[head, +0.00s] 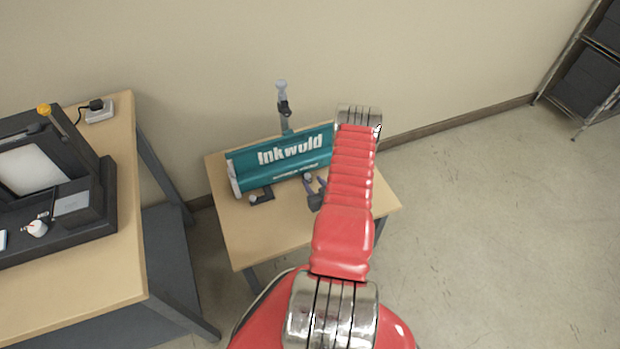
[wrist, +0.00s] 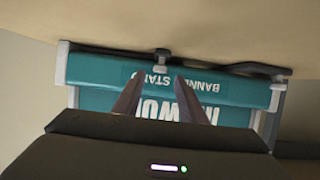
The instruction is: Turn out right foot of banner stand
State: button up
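The teal banner stand (head: 282,160) stands on a small wooden table, its printed face towards me. A dark foot (head: 265,194) with a pale knob juts out in front of its left part. Another pale knob (head: 308,177) shows by my gripper (head: 315,188) in front of the right half. In the wrist view the stand (wrist: 105,72) appears upside down. A dark bar (wrist: 105,47) runs along its base at left, ending at a pale knob (wrist: 161,56). My gripper (wrist: 160,78) is open, its fingertips apart on either side below this knob. My arm hides the stand's right end.
A grey-headed post (head: 283,98) rises behind the stand. The small table (head: 245,240) has bare wood in front. A larger desk (head: 95,285) with a dark machine stands at left. A wall lies behind, metal shelving (head: 590,75) at far right, and open floor between.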

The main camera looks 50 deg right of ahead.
aim_at(308, 176)
jog(key=shift+x, duration=2.35)
jog(key=shift+c, duration=0.3)
jog(key=c, duration=0.9)
grip_shut()
jog(key=shift+d, duration=0.2)
jog(key=shift+a, duration=0.15)
